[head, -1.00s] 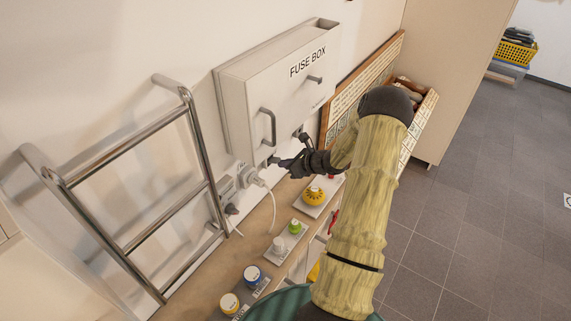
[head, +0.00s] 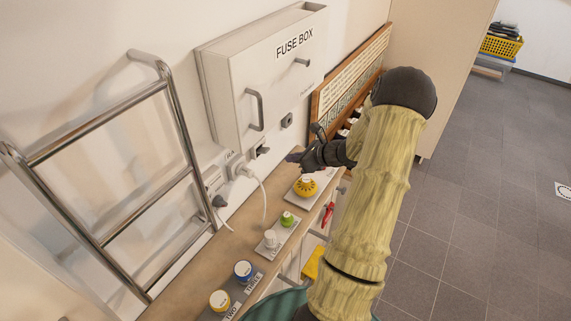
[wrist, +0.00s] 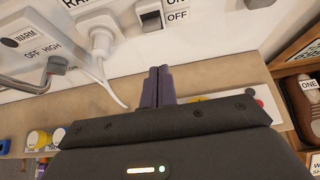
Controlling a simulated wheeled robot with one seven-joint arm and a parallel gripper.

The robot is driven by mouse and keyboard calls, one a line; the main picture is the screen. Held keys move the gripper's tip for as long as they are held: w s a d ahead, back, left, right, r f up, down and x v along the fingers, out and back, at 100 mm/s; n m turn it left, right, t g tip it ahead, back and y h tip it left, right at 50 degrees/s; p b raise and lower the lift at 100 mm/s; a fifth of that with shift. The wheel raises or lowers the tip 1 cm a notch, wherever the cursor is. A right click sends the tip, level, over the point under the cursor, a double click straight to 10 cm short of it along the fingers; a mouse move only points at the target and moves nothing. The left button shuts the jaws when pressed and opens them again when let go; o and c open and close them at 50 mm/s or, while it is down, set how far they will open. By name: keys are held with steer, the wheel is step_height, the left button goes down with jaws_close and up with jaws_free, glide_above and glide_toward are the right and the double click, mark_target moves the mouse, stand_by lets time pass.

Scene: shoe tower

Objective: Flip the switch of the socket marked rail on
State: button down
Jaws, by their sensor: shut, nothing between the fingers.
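The fuse box (head: 265,75) juts out above the sockets. A chrome ladder-shaped rail (head: 110,165) is on the left. A yellow knob (head: 305,188) and several coloured caps stand on the counter.

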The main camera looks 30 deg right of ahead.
steer(key=shift+r+v, duration=0.2)
steer(key=shift+v, duration=1)
steer(key=shift+w, duration=0.2)
steer(key=s+a+r+n+g, duration=0.1)
steer(key=s+a+n+g, duration=0.2)
steer(key=a+n, duration=0.45)
steer(key=s+a+n+g, duration=0.2)
steer(key=a+n+g, duration=0.25)
steer(key=a, duration=0.55)
steer(key=s+a+r+n+h, duration=0.4)
steer(key=s+a+n, duration=0.6)
steer(key=n, duration=0.9)
steer(key=shift+s+a+r+h, duration=0.15)
steer(key=shift+s+r+h, duration=0.25)
steer(key=shift+s+r, duration=0.15)
